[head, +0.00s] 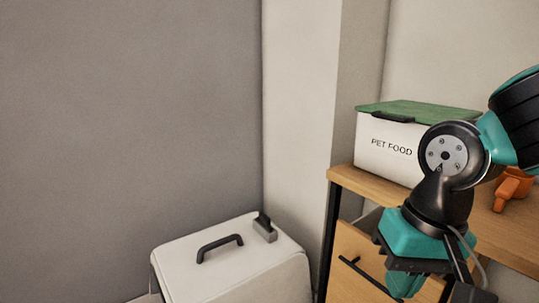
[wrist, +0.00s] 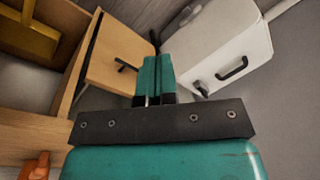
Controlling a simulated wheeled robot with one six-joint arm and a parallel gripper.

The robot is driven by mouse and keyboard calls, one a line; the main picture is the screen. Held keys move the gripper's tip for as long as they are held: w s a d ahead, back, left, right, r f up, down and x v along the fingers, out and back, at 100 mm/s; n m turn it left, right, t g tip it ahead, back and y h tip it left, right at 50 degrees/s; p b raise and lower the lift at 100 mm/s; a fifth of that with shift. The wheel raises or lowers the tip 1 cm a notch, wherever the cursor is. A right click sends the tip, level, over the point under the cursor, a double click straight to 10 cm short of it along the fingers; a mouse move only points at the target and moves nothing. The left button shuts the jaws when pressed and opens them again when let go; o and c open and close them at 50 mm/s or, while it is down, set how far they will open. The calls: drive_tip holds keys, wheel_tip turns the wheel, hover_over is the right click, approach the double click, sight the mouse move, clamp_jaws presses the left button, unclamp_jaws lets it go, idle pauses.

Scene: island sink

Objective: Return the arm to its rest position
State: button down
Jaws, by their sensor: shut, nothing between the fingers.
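My gripper (head: 405,287) hangs pointing down at the lower right of the head view, in front of the wooden unit. In the wrist view its teal fingers (wrist: 155,62) are together with nothing between them. My arm is bent, coming in from the right edge. The fingertips in the head view are partly hidden by the gripper's own body.
A wooden unit (head: 346,180) has a drawer front (head: 350,285) with a black handle standing out from it. A white PET FOOD box (head: 385,160) with a green lid and an orange object (head: 512,188) are on top. A white bin (head: 235,275) stands left.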

drive_tip(key=s+a+r+n+y+p, duration=0.1)
drive_tip(key=s+a+r+n+y, duration=0.1)
drive_tip(key=s+n, duration=0.5)
wheel_tip(320, 180, up, 33)
drive_tip(key=p, duration=3.2)
drive_tip(key=shift+p, duration=0.4)
drive_tip(key=shift+a, duration=0.1)
